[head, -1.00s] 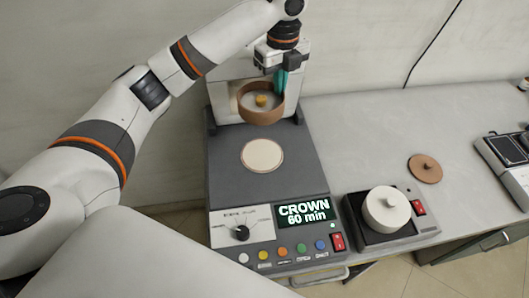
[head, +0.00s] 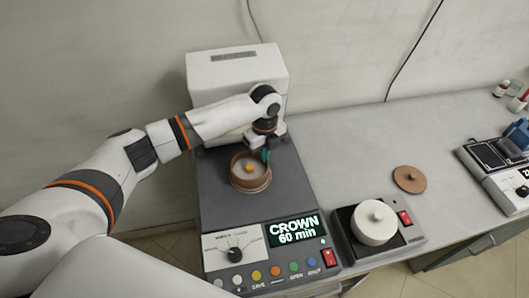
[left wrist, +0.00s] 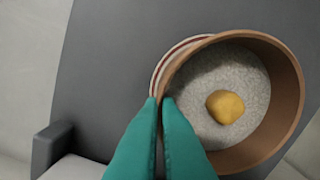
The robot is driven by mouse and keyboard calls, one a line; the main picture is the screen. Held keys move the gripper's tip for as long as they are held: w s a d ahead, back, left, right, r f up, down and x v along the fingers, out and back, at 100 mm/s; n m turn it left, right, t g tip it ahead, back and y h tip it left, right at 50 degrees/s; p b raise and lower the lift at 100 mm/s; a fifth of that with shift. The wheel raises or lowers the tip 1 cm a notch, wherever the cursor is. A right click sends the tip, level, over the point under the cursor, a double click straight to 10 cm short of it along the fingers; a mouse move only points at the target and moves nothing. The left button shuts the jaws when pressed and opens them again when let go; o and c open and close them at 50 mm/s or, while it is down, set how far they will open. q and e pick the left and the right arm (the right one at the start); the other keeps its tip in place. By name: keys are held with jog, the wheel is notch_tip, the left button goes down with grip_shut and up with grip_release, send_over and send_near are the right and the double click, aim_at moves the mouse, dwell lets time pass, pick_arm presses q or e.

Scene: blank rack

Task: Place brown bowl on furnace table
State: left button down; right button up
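The brown bowl (head: 236,178) holds grainy white material with a yellow-orange lump (left wrist: 225,107) in it. My left gripper (head: 266,157) is shut on the bowl's rim; its teal fingers (left wrist: 160,102) pinch the wall in the left wrist view. The bowl is upright over the round furnace table, on the dark furnace top. The table's pale, red-ringed edge (left wrist: 163,66) shows beside the bowl in the left wrist view, and the bowl hides most of it. I cannot tell whether the bowl touches it. My right gripper is not in view.
The white furnace head (head: 235,73) stands behind the bowl. The control panel reads "CROWN 60 min" (head: 294,231). A white lidded pot (head: 375,224) on a dark plate and a brown lid (head: 409,179) are to the right. The grey counter behind them is clear.

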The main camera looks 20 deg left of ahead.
pick_arm(q)
jog(key=shift+f, duration=0.2)
jog(key=shift+f, duration=0.15)
jog(key=c, duration=1.6)
grip_release()
jog(key=shift+c, duration=0.2)
notch_tip(320, 180, up, 12)
jog(key=b, duration=0.1)
jog(key=shift+r+b, duration=0.2)
jog(key=shift+b, duration=0.1)
